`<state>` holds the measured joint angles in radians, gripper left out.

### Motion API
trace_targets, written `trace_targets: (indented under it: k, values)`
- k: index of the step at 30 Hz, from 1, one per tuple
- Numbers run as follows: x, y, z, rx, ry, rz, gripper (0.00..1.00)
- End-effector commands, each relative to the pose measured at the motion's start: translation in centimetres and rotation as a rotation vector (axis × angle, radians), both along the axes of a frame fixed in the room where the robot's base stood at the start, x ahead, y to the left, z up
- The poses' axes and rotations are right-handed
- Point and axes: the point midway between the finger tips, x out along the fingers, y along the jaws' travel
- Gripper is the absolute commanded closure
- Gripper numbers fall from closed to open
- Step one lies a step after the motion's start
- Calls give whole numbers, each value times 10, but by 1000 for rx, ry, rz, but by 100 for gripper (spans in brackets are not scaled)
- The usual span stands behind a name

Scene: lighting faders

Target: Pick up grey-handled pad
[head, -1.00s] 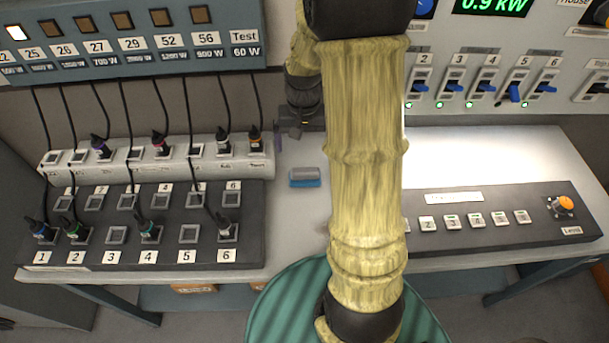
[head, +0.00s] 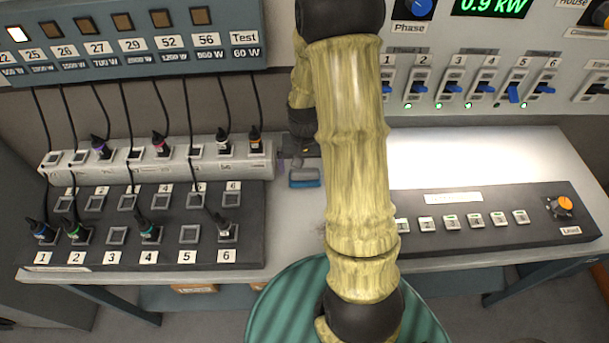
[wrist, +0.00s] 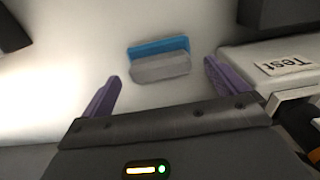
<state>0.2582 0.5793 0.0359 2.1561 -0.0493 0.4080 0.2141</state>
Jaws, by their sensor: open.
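The grey-handled pad (head: 305,178) lies on the white tabletop between the left plug panel and the right button panel. It has a grey upper part and a blue lower part. In the wrist view the pad (wrist: 160,67) lies ahead of my gripper (wrist: 162,88), between the lines of its two purple fingers and apart from both. My gripper is open and empty. In the head view my gripper (head: 297,162) is just behind the pad, partly hidden by my arm.
The white socket strip (head: 160,165) stands close to the left of my gripper, its "Test" end near the right finger in the wrist view (wrist: 285,62). Black cables hang above it. The button panel (head: 490,222) is at right. Bare tabletop surrounds the pad.

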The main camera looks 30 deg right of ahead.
Motion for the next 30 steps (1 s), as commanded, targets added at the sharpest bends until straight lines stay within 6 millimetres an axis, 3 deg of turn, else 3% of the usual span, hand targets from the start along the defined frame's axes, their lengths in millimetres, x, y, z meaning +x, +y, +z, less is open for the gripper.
trace_targets:
  k: [6,22,23,30]
  values:
    - [0,0,-24,0,0,0,2]
    - [0,0,-25,0,-1,0,2]
    - [0,0,-25,0,-1,0,4]
    - [0,0,-25,0,-1,0,50]
